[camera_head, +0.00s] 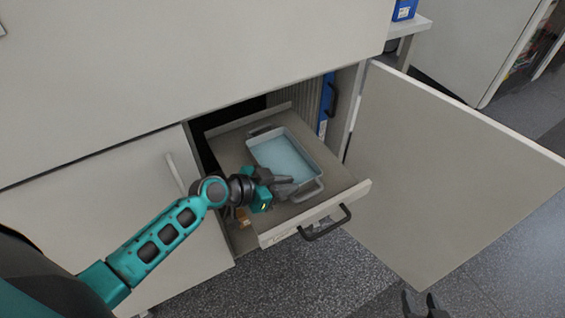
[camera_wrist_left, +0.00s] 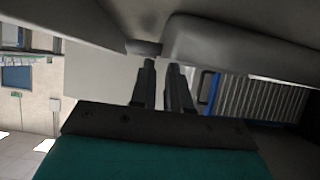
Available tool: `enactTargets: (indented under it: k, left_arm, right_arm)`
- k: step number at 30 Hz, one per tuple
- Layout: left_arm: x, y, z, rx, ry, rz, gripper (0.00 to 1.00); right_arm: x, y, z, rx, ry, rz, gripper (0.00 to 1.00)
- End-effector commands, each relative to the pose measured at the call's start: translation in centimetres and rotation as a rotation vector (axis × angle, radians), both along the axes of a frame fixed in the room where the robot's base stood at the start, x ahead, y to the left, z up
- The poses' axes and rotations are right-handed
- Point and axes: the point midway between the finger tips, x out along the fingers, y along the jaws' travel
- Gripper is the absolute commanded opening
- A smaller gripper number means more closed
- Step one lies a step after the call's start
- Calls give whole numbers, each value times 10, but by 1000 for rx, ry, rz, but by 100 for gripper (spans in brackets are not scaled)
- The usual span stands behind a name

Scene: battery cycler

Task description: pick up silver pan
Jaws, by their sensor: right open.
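The silver pan (camera_head: 309,151) is a shallow rectangular grey pan with a pale blue inside and a handle at each end. It sits in the pulled-out drawer (camera_head: 345,192). My left gripper (camera_head: 292,183) is at the pan's near-left side and hides part of its rim. In the left wrist view, the fingers of this gripper (camera_wrist_left: 163,75) stand a little apart with a narrow gap and nothing clearly between them. Whether they touch the pan cannot be told. My right gripper (camera_head: 425,303) is open and empty at the bottom edge, over the floor.
An open cabinet door (camera_head: 450,165) stands to the right of the drawer. The drawer front carries a dark handle (camera_head: 325,225). A small orange-brown item (camera_head: 242,217) lies below the drawer's left side. Floor is clear in front.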

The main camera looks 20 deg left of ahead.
Motion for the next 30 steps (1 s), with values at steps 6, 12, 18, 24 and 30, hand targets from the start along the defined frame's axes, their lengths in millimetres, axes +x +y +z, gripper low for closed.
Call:
enactTargets:
  k: [6, 12, 18, 24, 30]
  left_arm:
    - [16, -15, -11, -4, 1, 1, 16]
    - [33, -28, -24, -1, 1, 1, 16]
    - [36, -30, -26, 1, 0, 0, 16]
    - [36, -30, -26, 1, 0, 0, 7]
    - [36, -30, -25, 1, 1, 0, 0]
  right_arm:
    - [0, 0, 0, 0, 0, 0, 43]
    - [0, -1, -2, -2, 0, 0, 43]
    - [0, -2, -2, -5, -1, 3, 43]
    - [1, -2, -2, -6, -3, 2, 43]
    - [2, -3, -1, -7, -5, 2, 43]
